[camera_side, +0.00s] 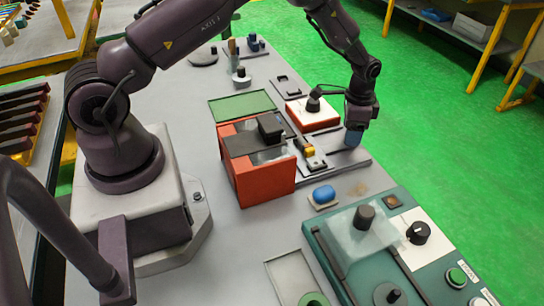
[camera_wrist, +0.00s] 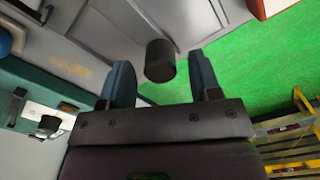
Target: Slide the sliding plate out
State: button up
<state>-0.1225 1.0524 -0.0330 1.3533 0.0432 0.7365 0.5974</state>
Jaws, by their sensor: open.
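My gripper (camera_wrist: 165,80) is open, with its two blue fingers spread on either side of a black round knob (camera_wrist: 160,60) in the wrist view. The knob stands apart from both fingers, a little ahead of them. It appears to belong to a grey plate (camera_wrist: 130,50) with slots and edges. In the side view my gripper (camera_side: 353,138) points down over the grey plate (camera_side: 345,160), right of the red-orange box (camera_side: 265,180). The knob is hidden behind the gripper there. Whether this grey plate is the sliding plate, I cannot tell for certain.
A green panel (camera_side: 375,285) in front carries a clear plate with a black knob (camera_side: 365,215) and a dial. A blue rounded part (camera_side: 323,194) lies between it and the box. A red-edged white block (camera_side: 310,115) stands close behind my gripper. Green floor lies right.

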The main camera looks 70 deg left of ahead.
jog(key=shift+r, duration=2.45)
jog(key=shift+s+f+n, duration=0.2)
jog(key=shift+s+n, duration=0.1)
jog(key=shift+n, duration=0.1)
jog(key=shift+s+d+f+n+g, duration=0.1)
jog(key=shift+s+f+n+g, duration=0.1)
jog(key=shift+s, duration=0.35)
jog(key=shift+s+d+f+n+g, duration=0.1)
jog(key=shift+s+f+n+g, duration=0.1)
jog(key=shift+s, duration=0.35)
jog(key=s+d+r+n+t, duration=0.2)
jog(key=s+r+t, duration=0.1)
jog(key=s+r, duration=1)
jog(key=s+d+r+n+t, duration=0.2)
jog(key=s+r+t, duration=0.1)
jog(key=s+r, duration=1.1)
jog(key=shift+d+r, duration=0.2)
jog(key=shift+d, duration=0.1)
